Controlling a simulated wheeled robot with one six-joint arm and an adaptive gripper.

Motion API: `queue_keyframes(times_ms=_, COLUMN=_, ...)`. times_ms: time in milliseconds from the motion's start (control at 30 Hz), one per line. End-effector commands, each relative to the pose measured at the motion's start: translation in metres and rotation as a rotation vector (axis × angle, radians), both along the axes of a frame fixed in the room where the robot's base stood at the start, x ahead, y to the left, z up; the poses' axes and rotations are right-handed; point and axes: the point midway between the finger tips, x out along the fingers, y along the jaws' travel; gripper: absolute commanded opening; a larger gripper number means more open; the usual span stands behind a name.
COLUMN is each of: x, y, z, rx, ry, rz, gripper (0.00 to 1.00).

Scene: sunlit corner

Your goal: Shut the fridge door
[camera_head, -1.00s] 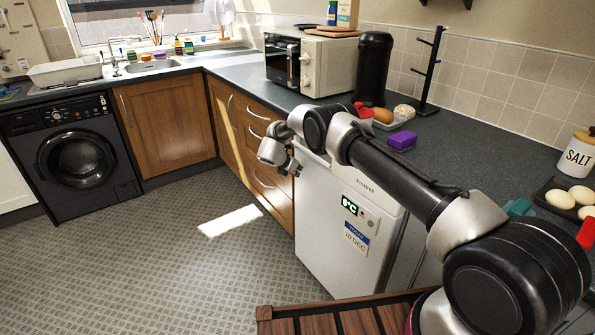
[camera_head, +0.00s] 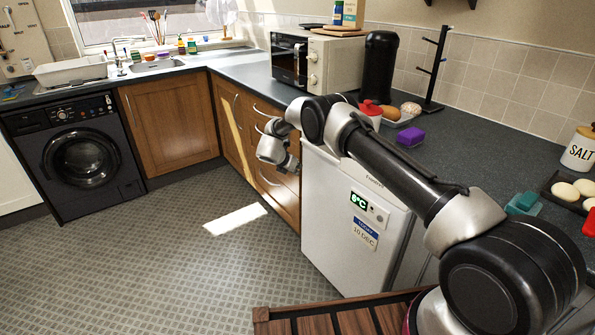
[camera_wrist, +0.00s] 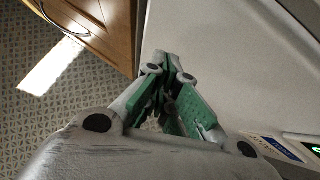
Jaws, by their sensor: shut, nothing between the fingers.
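The small white fridge stands under the counter at the middle right of the head view, and the front of its door (camera_head: 335,225) faces me. A lit green temperature display (camera_head: 359,201) and a date label (camera_head: 364,233) are on the door. A grey upright surface shows to the right of the door; I cannot tell how wide any gap behind the door is. My gripper (camera_head: 287,165) is shut and empty, in front of the door's upper left and the drawers. In the wrist view my gripper (camera_wrist: 172,68) points along the white door panel (camera_wrist: 225,60); contact is unclear.
Wooden drawers (camera_head: 278,192) adjoin the fridge on the left. The dark counter (camera_head: 460,165) above holds a purple block (camera_head: 410,136), a microwave (camera_head: 318,65) and a salt jar (camera_head: 581,150). A slatted wooden piece (camera_head: 330,322) is at the bottom. The tiled floor (camera_head: 190,260) is clear at left.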

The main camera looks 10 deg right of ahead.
Motion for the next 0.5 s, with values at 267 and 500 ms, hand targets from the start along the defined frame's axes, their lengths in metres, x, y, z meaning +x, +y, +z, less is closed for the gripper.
queue_keyframes(times_ms=267, x=-0.013, y=0.025, z=0.026, rx=0.000, ry=0.002, rz=0.003, gripper=0.00)
queue_keyframes(times_ms=500, x=-0.025, y=0.047, z=0.051, rx=0.000, ry=0.001, rz=0.002, gripper=0.00)
